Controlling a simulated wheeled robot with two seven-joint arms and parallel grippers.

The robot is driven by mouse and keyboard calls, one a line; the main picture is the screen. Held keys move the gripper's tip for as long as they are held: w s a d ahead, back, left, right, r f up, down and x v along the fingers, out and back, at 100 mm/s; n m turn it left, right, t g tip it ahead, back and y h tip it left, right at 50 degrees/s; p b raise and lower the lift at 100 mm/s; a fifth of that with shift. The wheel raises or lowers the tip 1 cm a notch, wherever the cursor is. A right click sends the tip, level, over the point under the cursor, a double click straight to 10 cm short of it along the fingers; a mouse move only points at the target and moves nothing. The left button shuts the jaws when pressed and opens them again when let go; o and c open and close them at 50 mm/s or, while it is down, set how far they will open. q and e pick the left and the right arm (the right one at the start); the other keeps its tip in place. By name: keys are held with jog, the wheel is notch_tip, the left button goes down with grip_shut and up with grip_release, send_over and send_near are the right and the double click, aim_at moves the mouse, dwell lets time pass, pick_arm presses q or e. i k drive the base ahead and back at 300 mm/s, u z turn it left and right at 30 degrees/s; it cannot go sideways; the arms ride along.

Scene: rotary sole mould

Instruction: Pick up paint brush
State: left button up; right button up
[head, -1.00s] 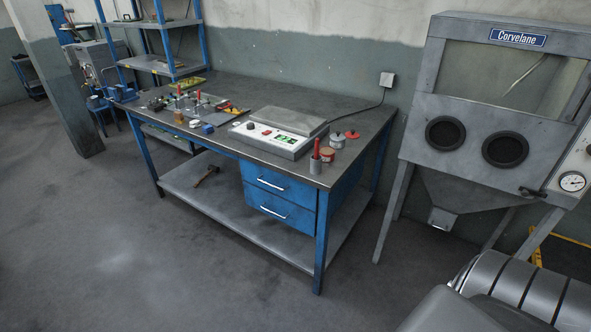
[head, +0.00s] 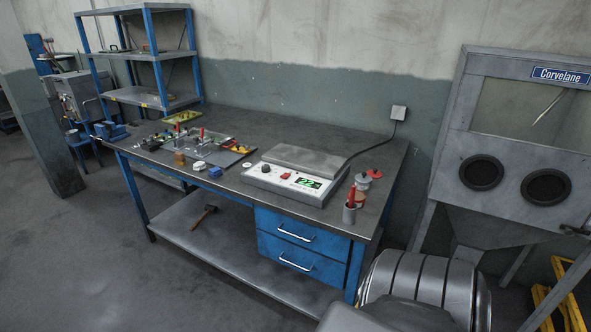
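Neither of my grippers is in view. A grey rounded link, which looks like part of my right arm, fills the bottom right and overlaps the bench's front right corner.
A white control box with a heated plate (head: 292,176) and small tins (head: 361,182) stand beside the cup. Several small tools and parts lie on a mat (head: 228,156) at left. A blasting cabinet (head: 515,150) stands at right. Floor at front left is clear.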

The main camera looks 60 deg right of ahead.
aim_at(352, 193)
jog(key=z, duration=0.05)
jog(key=i, duration=0.95)
jog(key=z, duration=1.25)
jog(key=i, duration=0.9)
jog(key=z, duration=0.95)
